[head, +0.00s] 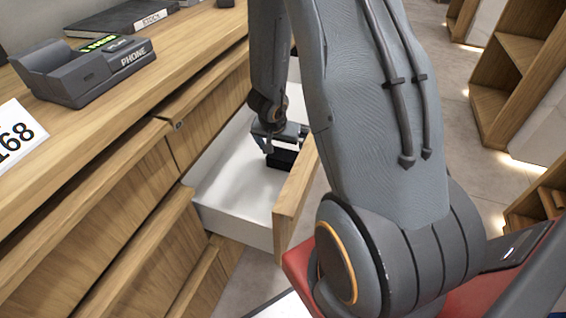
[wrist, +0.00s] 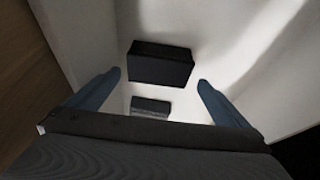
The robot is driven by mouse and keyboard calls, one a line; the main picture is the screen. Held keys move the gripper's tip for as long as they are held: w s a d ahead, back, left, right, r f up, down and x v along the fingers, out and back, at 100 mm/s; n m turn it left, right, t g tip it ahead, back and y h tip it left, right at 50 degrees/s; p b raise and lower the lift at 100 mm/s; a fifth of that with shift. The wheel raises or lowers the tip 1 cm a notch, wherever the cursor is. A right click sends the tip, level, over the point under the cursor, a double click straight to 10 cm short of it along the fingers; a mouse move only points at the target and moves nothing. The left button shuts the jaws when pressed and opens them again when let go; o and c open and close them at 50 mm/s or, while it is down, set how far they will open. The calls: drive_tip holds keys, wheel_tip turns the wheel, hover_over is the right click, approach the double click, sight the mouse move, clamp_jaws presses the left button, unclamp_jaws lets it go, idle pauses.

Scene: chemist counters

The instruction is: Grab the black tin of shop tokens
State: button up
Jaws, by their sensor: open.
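The black tin (wrist: 160,68) lies on the white floor of an open drawer (head: 225,190). In the wrist view it sits ahead of and between my two spread fingers, with a gap to each of them. In the head view the dark tin (head: 283,158) shows just under my gripper (head: 284,142), partly hidden by it. My gripper, also in the wrist view (wrist: 160,82), is open and empty, inside the drawer. A smaller dark block (wrist: 150,106) shows nearer the wrist camera; I cannot tell what it is.
The drawer's wooden front (head: 294,200) stands close to my arm. Wooden drawer fronts (head: 105,225) run along the counter at left. On the counter are a phone holder (head: 80,75), a black stock book (head: 120,20) and a number card (head: 15,135). Shelves (head: 510,70) stand across the aisle.

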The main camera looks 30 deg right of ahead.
sight(284, 155)
drive_tip(key=shift+b+x, duration=1.7)
drive_tip(key=shift+x, duration=0.9)
drive_tip(key=shift+s, duration=0.1)
drive_tip(key=c, duration=1.3)
